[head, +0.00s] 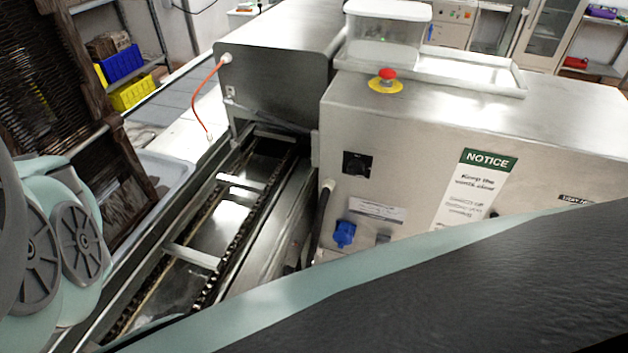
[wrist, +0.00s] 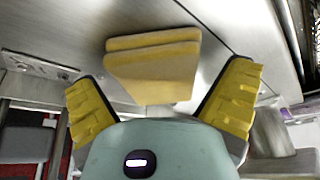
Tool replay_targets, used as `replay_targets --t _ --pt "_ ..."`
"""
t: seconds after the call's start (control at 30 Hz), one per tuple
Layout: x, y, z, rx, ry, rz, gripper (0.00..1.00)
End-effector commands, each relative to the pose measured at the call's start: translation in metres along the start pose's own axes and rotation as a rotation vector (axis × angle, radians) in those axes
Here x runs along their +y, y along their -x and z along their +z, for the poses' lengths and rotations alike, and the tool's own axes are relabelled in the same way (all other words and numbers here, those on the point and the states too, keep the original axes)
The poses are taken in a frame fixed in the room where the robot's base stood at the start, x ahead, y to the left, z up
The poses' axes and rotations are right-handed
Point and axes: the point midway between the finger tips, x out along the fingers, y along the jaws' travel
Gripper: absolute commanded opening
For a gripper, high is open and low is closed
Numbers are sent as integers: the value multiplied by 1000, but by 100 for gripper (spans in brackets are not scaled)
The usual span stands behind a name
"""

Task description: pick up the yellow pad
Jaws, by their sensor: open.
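In the wrist view a pale yellow pad (wrist: 150,72) shows upper middle, in front of a grey metal surface. It looks like a soft block with two layered edges along its top. My gripper (wrist: 165,75) is open, with one yellow ridged finger at the left and one at the right. The pad shows between the two fingers, with a visible gap on both sides. I cannot tell how far beyond the fingertips it is. In the head view neither the pad nor my gripper can be made out.
In the head view a metal machine housing (head: 400,130) with a red stop button (head: 387,74) stands right of a chain conveyor (head: 215,235). A clear lidded box (head: 385,38) stands on a tray (head: 455,72) on top. Blue (head: 120,63) and yellow bins (head: 132,93) sit on shelving at left.

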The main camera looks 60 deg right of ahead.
Motion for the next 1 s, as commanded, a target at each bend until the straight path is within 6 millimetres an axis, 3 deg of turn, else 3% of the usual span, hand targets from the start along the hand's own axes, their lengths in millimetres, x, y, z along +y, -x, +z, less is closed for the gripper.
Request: replay_targets --t 0.13,0.8,1.0 --pt "0 0 0 0 0 0 99" --pt "1 0 0 1 -2 1 30" --pt "1 1 0 1 -2 1 29"
